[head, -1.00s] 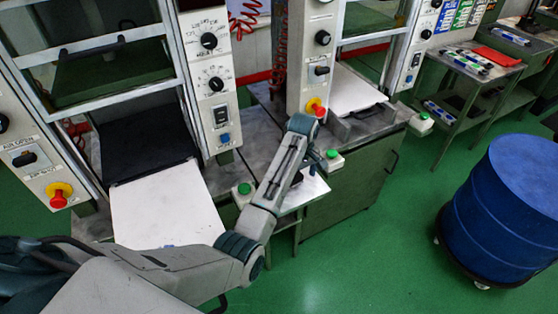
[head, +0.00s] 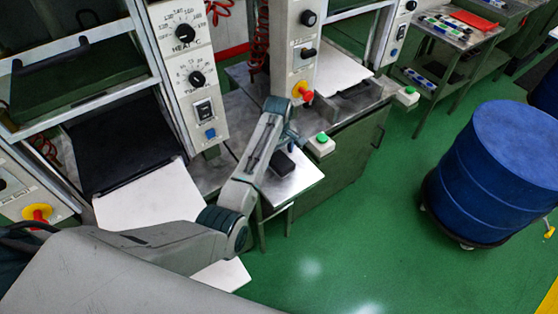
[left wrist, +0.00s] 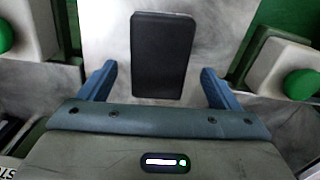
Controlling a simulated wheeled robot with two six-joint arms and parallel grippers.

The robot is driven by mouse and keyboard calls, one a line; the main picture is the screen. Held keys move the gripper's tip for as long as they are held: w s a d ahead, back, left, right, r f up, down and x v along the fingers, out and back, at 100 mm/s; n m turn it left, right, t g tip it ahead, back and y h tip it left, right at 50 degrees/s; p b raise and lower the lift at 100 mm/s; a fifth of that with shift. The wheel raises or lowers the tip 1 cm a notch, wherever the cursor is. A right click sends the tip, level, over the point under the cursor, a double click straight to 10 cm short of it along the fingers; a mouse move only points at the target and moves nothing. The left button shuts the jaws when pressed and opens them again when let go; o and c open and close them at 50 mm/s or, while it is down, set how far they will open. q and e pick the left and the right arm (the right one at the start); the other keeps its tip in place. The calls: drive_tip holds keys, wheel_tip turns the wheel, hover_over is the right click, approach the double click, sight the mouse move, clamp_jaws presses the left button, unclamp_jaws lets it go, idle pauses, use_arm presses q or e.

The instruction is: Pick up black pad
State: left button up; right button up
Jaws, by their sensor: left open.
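The black pad (head: 283,165) lies on a small metal table (head: 303,180) between the two machines. It is a dark rounded rectangle, partly hidden by my left arm in the head view. In the left wrist view the black pad (left wrist: 160,45) is upright in the picture, centred between the fingers. My left gripper (head: 291,138) points down near the pad. In the left wrist view its two blue fingers (left wrist: 159,86) are spread wide, one on each side of the pad, with a gap on both sides. My right gripper is not in view.
Green push buttons on pale boxes flank the table; one (head: 321,139) is close to my left gripper, and another (left wrist: 302,84) shows at the right in the wrist view. A control panel (head: 187,75) stands to the left. A blue drum (head: 500,170) stands on the green floor.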

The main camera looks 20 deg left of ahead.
sight(279, 159)
use_arm(q)
drive_tip(key=shift+s+d+f+p, duration=0.1)
drive_tip(key=shift+d+f+p, duration=0.05)
drive_tip(key=shift+f, duration=0.4)
drive_tip(key=shift+s+d+f+p, duration=0.1)
drive_tip(key=shift+f+p, duration=0.05)
drive_tip(key=shift+f, duration=0.85)
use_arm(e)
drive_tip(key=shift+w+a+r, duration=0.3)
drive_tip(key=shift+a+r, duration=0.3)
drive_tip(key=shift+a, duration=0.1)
use_arm(q)
drive_tip(key=shift+w, duration=0.1)
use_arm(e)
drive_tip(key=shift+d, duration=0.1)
use_arm(q)
drive_tip(key=c, duration=1.1)
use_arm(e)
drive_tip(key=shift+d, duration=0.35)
use_arm(q)
drive_tip(key=shift+r, duration=0.1)
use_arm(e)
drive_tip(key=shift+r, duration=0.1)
